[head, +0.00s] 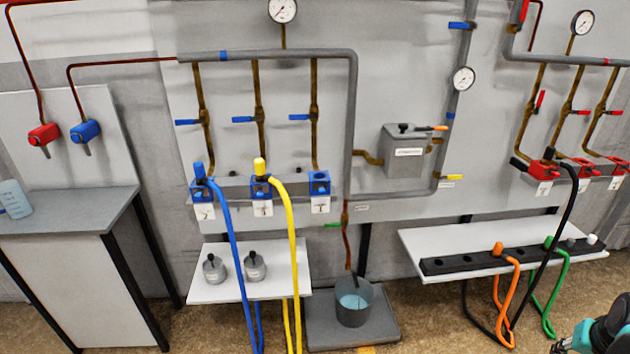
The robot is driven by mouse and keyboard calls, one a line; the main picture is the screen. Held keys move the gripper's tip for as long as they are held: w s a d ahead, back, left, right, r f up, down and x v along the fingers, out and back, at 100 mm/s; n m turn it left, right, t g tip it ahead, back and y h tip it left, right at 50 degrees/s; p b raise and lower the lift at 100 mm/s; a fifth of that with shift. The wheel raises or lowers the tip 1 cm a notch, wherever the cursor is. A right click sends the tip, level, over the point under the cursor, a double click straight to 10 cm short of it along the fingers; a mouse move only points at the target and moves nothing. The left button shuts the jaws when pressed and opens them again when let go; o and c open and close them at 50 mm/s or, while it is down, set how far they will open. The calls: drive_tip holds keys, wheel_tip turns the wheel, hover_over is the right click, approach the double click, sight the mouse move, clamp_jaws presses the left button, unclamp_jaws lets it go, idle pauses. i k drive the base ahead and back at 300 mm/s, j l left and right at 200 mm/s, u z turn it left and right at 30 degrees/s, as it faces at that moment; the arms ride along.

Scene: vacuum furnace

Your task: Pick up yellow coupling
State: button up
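The yellow coupling (260,166) stands upright in the middle blue socket block (261,187) on the wall panel. A yellow hose (292,245) runs from it down past the small white shelf to the floor. My gripper (563,346) shows only in part at the lower right corner, teal and black, far from the yellow coupling. Its fingers are small and partly cut off, so I cannot tell whether they are open or shut.
A blue coupling (199,171) with a blue hose stands just left. The right blue socket (319,184) has no coupling. Two metal pots stand on the white shelf (290,256). A bucket (354,302) stands beside it. Orange and green hoses hang from a black rack (455,264) at right.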

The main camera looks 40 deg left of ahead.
sight(259, 163)
drive_tip(key=u, duration=2)
